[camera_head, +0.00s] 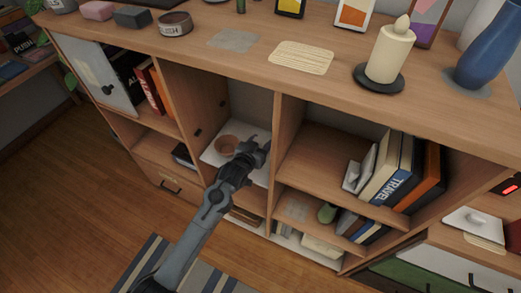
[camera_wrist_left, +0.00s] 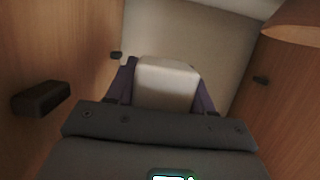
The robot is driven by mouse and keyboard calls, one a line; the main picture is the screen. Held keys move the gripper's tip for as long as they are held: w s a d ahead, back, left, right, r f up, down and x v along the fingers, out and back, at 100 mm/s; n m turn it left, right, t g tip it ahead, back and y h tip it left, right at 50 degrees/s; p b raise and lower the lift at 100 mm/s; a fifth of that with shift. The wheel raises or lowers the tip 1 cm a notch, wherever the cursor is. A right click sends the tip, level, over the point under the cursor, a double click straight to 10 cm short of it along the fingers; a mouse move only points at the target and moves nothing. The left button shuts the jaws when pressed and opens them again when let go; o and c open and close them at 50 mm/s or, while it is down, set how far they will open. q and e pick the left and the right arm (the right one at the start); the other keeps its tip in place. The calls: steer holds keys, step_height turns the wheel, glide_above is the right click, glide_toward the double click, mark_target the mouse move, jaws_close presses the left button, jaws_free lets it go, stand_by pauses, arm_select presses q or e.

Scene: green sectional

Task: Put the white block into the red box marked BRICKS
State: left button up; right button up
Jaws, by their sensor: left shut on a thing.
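My left gripper (camera_head: 256,148) reaches into an open compartment of the wooden cabinet. In the left wrist view the white block (camera_wrist_left: 167,82) sits between the two dark fingers of my left gripper (camera_wrist_left: 165,88), which is shut on it. In the head view the block is too small or hidden to make out. I do not see a red box marked BRICKS in either view. My right gripper is not in view.
Wooden side walls (camera_head: 195,105) close in the compartment. Books (camera_head: 398,172) stand in the right compartment. A candle (camera_head: 391,50) and blue vase (camera_head: 488,45) stand on the cabinet top.

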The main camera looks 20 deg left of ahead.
mark_target(260, 139)
arm_select(q)
step_height(260, 139, up, 9)
steer(key=shift+f+p, duration=0.15)
steer(key=shift+p, duration=0.65)
